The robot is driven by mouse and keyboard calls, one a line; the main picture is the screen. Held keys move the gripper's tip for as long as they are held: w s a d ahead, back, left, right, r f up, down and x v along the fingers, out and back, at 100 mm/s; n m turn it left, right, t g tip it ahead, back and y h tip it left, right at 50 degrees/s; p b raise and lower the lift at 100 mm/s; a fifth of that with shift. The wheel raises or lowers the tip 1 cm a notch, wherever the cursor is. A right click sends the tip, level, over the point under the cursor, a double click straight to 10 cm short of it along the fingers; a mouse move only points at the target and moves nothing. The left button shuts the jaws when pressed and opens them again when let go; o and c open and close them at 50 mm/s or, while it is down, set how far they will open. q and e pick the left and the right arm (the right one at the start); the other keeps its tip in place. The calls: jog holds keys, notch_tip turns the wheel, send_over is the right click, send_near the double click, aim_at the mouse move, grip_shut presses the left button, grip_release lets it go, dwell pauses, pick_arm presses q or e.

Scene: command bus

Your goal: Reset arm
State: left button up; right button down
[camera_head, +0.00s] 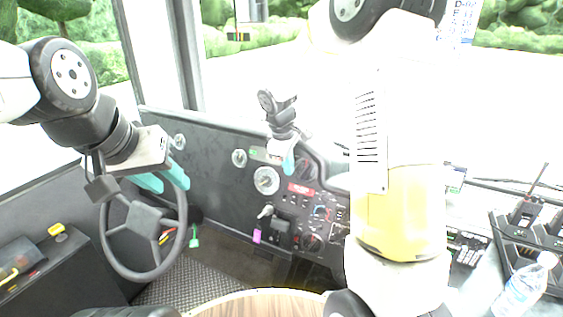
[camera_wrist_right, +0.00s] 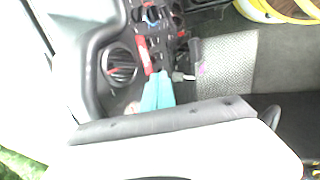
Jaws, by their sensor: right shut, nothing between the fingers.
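My left gripper (camera_head: 165,182) has teal fingers spread apart and empty, above the steering wheel (camera_head: 182,225) in the head view. My right gripper (camera_head: 289,162) hangs in front of the dashboard, its teal fingers together with nothing between them. In the right wrist view its fingers (camera_wrist_right: 157,92) point over the switch panel, beside a red label (camera_wrist_right: 145,55). My right arm hides part of the dashboard's right side in the head view.
The switch panel (camera_head: 290,205) has knobs, gauges and a key with a purple tag (camera_head: 257,237). A water bottle (camera_head: 522,288) and radios in a charger (camera_head: 527,215) stand at the right. A round wooden top (camera_head: 255,305) is at the bottom. Windows lie behind.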

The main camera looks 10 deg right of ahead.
jog(key=s+d+r+m+t+y, duration=0.1)
jog(key=s+r+m, duration=0.4)
jog(key=s, duration=0.8)
jog(key=s+d+r+m+t+y, duration=0.1)
jog(key=s+r+m, duration=0.4)
jog(key=s+r, duration=0.5)
jog(key=s+t+y, duration=0.1)
jog(key=s+y, duration=0.1)
jog(key=s, duration=0.2)
jog(key=shift+s+d+r+m+t, duration=0.15)
jog(key=shift+d+r+m+t, duration=0.15)
jog(key=shift+d+r, duration=0.1)
